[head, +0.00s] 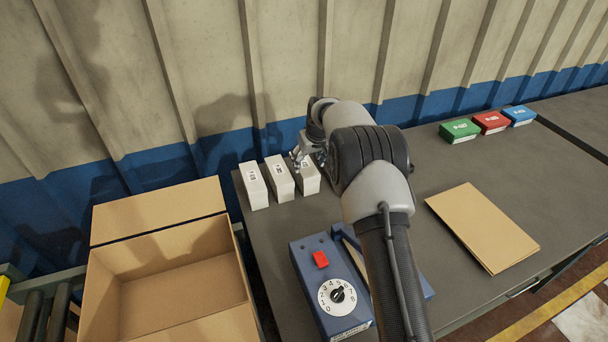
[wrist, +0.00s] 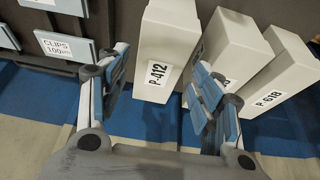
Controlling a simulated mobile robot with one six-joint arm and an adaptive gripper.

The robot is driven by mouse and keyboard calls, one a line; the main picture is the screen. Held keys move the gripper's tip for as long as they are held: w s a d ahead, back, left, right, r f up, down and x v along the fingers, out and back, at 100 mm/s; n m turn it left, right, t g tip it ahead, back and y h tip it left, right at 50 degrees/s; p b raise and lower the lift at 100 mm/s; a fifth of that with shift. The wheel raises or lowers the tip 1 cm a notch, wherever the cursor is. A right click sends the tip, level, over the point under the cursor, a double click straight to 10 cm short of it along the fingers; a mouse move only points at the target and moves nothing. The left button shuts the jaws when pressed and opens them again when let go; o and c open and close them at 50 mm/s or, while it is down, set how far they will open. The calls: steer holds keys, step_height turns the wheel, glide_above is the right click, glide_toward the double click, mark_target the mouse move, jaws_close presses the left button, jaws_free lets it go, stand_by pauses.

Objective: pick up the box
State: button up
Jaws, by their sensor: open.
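Three white boxes stand in a row on the grey table by the wall. The right one in the head view (head: 307,180) is labelled P-412 in the wrist view (wrist: 165,45). The middle box (head: 279,178) and the left box (head: 253,187) stand beside it; in the wrist view the far-right one (wrist: 283,70) reads P-618 and the middle label is partly hidden by a finger. My gripper (head: 300,158) is at the P-412 box. In the wrist view my open gripper (wrist: 160,70) has one finger on each side of that box; contact cannot be told.
An open, empty cardboard carton (head: 180,285) stands left of the table. A blue dial device (head: 330,290) with a red switch is at the front. A flat brown cardboard piece (head: 483,227) lies right. Green (head: 460,131), red (head: 491,122) and blue (head: 519,115) boxes sit at back right.

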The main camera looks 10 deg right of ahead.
mark_target(305, 164)
steer(key=shift+w+r+b+x, duration=0.15)
steer(key=shift+b+x, duration=0.25)
steer(key=shift+x, duration=0.85)
steer(key=shift+w+b+x, duration=0.2)
steer(key=shift+b+x, duration=0.25)
steer(key=shift+x, duration=0.8)
steer(key=shift+w+r+b+x, duration=0.15)
steer(key=shift+b+x, duration=0.25)
steer(key=shift+x, duration=0.85)
steer(key=shift+a, duration=0.2)
steer(key=c, duration=1.3)
steer(key=shift+c, duration=0.3)
